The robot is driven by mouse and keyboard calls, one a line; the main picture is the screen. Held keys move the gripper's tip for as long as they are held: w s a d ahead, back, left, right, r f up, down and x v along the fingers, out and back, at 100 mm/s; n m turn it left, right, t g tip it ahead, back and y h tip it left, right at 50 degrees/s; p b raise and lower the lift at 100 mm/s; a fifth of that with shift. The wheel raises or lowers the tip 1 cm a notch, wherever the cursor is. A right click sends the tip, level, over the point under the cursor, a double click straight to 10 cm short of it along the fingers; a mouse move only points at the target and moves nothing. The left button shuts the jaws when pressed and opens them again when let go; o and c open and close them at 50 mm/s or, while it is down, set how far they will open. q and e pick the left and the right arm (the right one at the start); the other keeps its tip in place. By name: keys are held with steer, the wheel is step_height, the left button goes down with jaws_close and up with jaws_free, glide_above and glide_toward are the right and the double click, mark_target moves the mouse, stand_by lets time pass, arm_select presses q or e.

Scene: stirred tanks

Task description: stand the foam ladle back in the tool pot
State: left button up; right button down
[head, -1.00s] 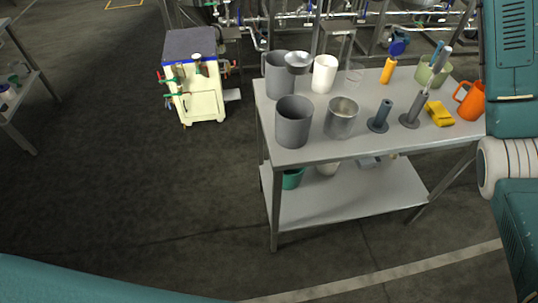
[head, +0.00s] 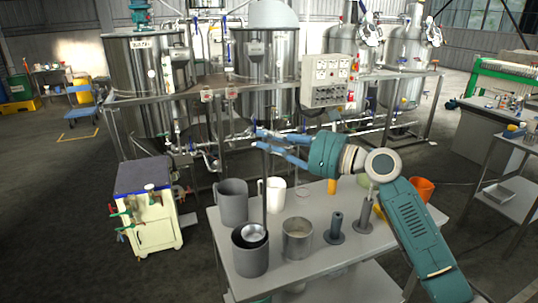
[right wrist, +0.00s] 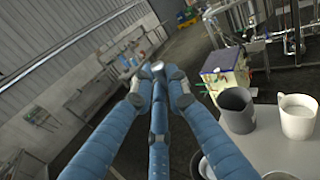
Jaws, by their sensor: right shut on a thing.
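The foam ladle has a long dark handle (head: 265,185) standing near upright and a shiny round bowl (head: 253,234) at its lower end. My right gripper (head: 262,140) is shut on the upper end of the handle, high above the table. The grey tool pot (head: 250,261) stands at the table's front left corner. The ladle's bowl shows within the pot's mouth; I cannot tell how deep it sits. In the right wrist view the blue fingers (right wrist: 158,78) come together, and the pot is only partly seen at the lower edge. My left gripper is not in view.
A grey jug (head: 232,203) and a white jug (head: 274,196) stand behind the pot. A steel beaker (head: 297,240) stands right of it, then a dark upright holder (head: 335,232). The steel table (head: 325,262) has bare room in front. A cream cabinet (head: 150,220) stands left.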

mark_target(265, 155)
step_height(265, 155, down, 4)
steer(key=shift+f, duration=0.25)
